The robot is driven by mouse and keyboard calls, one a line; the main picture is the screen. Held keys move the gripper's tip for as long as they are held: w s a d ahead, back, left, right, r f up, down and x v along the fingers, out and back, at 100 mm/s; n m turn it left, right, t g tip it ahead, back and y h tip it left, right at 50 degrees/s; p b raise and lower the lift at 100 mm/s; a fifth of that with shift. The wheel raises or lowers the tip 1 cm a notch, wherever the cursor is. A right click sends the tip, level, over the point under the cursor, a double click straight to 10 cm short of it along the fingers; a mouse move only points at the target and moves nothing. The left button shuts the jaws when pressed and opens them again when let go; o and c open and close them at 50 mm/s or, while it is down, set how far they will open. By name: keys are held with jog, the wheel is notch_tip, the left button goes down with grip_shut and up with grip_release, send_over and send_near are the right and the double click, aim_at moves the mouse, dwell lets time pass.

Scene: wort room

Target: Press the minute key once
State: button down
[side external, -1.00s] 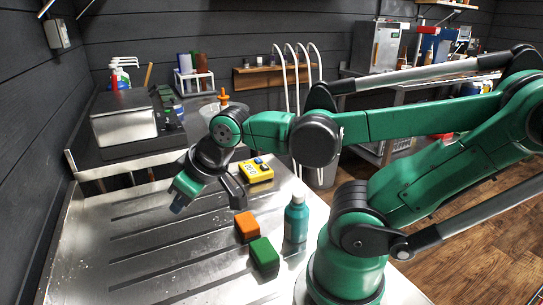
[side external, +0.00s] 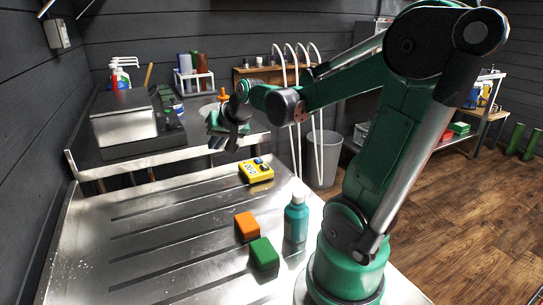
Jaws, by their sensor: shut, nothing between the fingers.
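A yellow device (side external: 256,171) with small keys on its top lies on the steel table, toward the back. One blue key shows on its far side, and several lighter keys sit beside it. The labels are too small to read, so I cannot tell which is the minute key. My gripper (side external: 222,147) is shut and empty. It hangs above and to the left of the device in the picture, clear of it, with its fingers tilted downward.
An orange block (side external: 246,227), a green block (side external: 264,254) and a teal bottle (side external: 296,222) stand on the steel table (side external: 150,262), nearer the camera than the device. The table's left side is clear. A dark scale-like machine (side external: 125,118) stands on the back counter.

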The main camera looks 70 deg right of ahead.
aim_at(265, 168)
jog(key=s+d+m+h, duration=0.1)
jog(key=s+d+m, duration=0.2)
jog(key=d, duration=0.4)
jog(key=s+d+f+m+h, duration=0.1)
jog(key=s+d+m, duration=0.1)
jog(key=d, duration=0.6)
jog(key=shift+s+f+m+h, duration=0.25)
jog(key=shift+s+m+h, duration=0.15)
jog(key=shift+m, duration=0.5)
jog(key=shift+f, duration=4.45)
jog(key=shift+f, duration=0.15)
jog(key=shift+f, duration=0.25)
jog(key=shift+f, duration=0.4)
jog(key=shift+r, duration=0.85)
